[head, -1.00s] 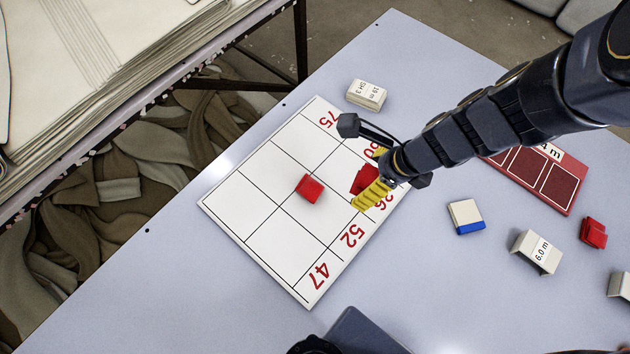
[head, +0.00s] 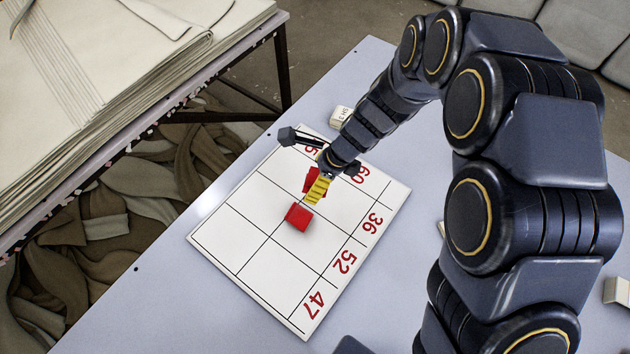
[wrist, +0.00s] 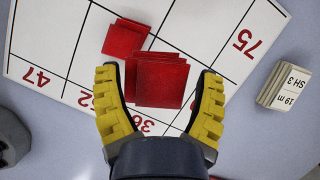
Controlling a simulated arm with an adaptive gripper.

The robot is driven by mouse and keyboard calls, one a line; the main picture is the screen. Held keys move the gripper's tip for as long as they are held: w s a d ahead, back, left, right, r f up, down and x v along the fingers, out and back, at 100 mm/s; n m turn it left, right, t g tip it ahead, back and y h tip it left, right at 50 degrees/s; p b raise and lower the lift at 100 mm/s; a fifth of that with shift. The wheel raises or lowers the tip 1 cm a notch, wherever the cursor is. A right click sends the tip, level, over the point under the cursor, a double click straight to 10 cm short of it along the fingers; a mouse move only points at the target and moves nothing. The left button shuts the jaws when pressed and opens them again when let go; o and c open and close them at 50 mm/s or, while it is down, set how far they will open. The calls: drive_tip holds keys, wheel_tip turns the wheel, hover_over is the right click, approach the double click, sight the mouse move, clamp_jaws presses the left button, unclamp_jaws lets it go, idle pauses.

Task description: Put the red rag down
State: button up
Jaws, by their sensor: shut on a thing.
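A folded red rag (wrist: 161,82) sits between the yellow fingers of my gripper (wrist: 159,75) in the wrist view, and the gripper is shut on it. In the head view this held rag (head: 312,180) shows partly behind the yellow finger of my gripper (head: 317,187), over the white board's upper part. A second folded red rag (head: 298,217) lies on the white gridded board (head: 275,253), just below the held one. It also shows in the wrist view (wrist: 124,38), at the upper left of the held rag. I cannot tell how high the held rag is.
My arm hides much of the table's right side. Several board cells are bare.

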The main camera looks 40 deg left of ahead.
drive_tip(key=shift+w+a+f, duration=0.4)
drive_tip(key=shift+a+f, duration=0.05)
drive_tip(key=shift+f, duration=0.25)
drive_tip(key=shift+a+f, duration=0.1)
drive_tip(key=shift+f, duration=1.5)
drive_tip(key=shift+f, duration=0.25)
drive_tip(key=shift+f, duration=0.35)
drive_tip(key=o, duration=0.7)
drive_tip(key=shift+o, duration=0.2)
drive_tip(key=v, duration=1.3)
drive_tip(key=shift+r, duration=0.15)
